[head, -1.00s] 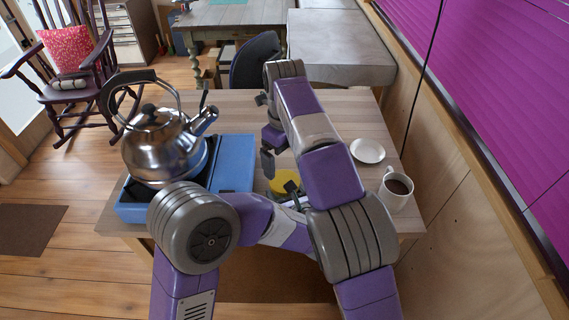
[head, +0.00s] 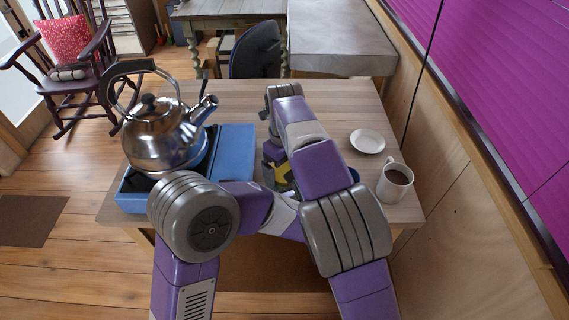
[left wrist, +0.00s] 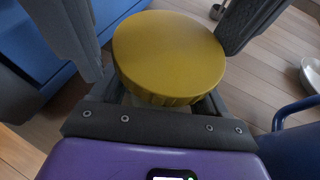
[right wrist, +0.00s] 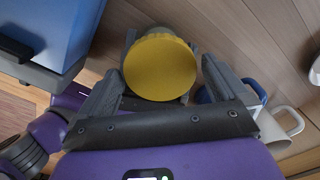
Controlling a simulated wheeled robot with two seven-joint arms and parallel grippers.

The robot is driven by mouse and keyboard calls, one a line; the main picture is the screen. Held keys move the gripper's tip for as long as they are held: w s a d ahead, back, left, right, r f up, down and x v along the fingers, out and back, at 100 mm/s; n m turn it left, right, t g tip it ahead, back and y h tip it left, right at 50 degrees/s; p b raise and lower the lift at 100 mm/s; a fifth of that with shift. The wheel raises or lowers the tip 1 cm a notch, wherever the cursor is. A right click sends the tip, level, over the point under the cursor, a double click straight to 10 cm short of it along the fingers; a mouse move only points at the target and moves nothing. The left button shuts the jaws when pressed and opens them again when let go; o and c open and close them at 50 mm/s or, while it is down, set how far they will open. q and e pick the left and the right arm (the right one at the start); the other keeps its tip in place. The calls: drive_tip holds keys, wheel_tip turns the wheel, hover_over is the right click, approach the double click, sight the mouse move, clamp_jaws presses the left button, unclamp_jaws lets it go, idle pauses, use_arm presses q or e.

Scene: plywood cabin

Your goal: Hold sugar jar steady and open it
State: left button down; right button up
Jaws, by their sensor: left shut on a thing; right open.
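The sugar jar shows mainly as its round yellow lid (left wrist: 168,55), also seen from above in the right wrist view (right wrist: 159,68) and partly in the head view (head: 283,173). The jar body is mostly hidden below it. My left gripper (left wrist: 163,101) is shut on the jar under the lid. The lid looks seated on the jar. My right gripper (right wrist: 162,66) is open above the jar, one finger on each side of the lid with visible gaps. In the head view my right arm partly covers the right gripper (head: 276,156) and the jar.
A steel kettle (head: 160,135) stands on a blue stove (head: 236,150) left of the jar. A white coffee mug (head: 393,185) and a white saucer (head: 367,141) are at the right. A blue-handled mug (right wrist: 252,90) stands close to the jar. The far tabletop is clear.

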drive_tip(key=c, duration=1)
drive_tip(key=n, duration=0.3)
drive_tip(key=o, duration=1)
drive_tip(key=shift+r, duration=2.35)
wheel_tip(320, 180, up, 2)
drive_tip(key=shift+r+m, duration=0.1)
drive_tip(key=shift+m, duration=0.8)
drive_tip(key=shift+r+m, duration=0.4)
drive_tip(key=shift+m, duration=0.2)
drive_tip(key=shift+f, duration=3.85)
